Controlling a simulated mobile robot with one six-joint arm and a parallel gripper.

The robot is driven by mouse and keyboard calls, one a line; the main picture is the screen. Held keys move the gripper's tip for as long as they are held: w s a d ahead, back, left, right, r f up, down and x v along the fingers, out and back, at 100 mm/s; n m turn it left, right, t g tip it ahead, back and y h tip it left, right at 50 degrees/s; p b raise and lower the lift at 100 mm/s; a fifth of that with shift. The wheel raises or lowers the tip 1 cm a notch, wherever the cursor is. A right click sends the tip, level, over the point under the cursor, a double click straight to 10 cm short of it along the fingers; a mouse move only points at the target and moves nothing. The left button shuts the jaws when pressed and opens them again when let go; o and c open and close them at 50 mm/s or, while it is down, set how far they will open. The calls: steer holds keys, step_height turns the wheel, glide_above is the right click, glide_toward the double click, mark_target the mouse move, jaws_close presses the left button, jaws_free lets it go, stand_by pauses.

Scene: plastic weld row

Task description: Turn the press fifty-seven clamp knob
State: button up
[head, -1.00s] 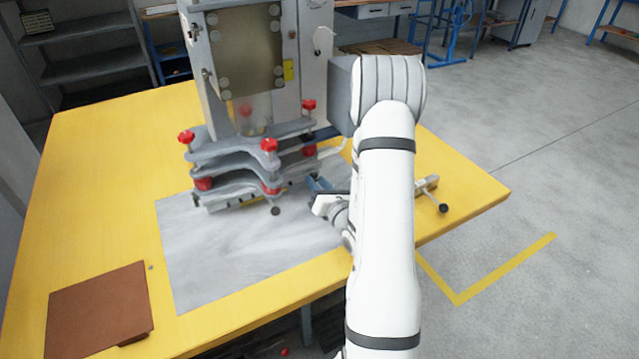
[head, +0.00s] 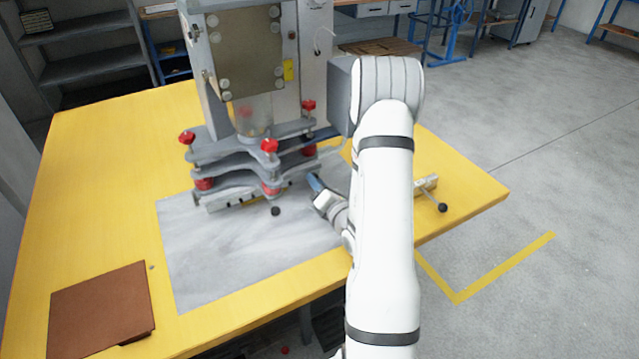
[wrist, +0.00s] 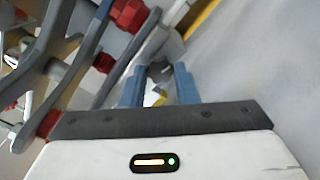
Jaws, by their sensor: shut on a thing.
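The press (head: 245,160) stands on the yellow table, with stacked grey plates and several red knobs on its lower part. My gripper (head: 314,183) is low at the press's right side, partly hidden by my own arm. In the wrist view its two blue fingers (wrist: 160,88) are shut on a dark grey knob (wrist: 160,70) at the end of a pale fitting. The head view does not show this knob clearly. The red knobs (wrist: 131,16) lie to the left of the fingers in the wrist view, apart from them.
A black ball (head: 275,211) sits at the press's front edge. A lever with a black ball end (head: 443,207) is at the table's right. A brown folder (head: 100,310) lies front left.

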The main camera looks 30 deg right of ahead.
steer(key=o, duration=1)
steer(key=shift+c, duration=0.2)
steer(key=s, duration=0.6)
steer(key=shift+d+r, duration=0.15)
steer(key=shift+s+p, duration=0.3)
steer(key=shift+p, duration=0.4)
steer(key=shift+s+p, duration=0.4)
steer(key=shift+s, duration=0.25)
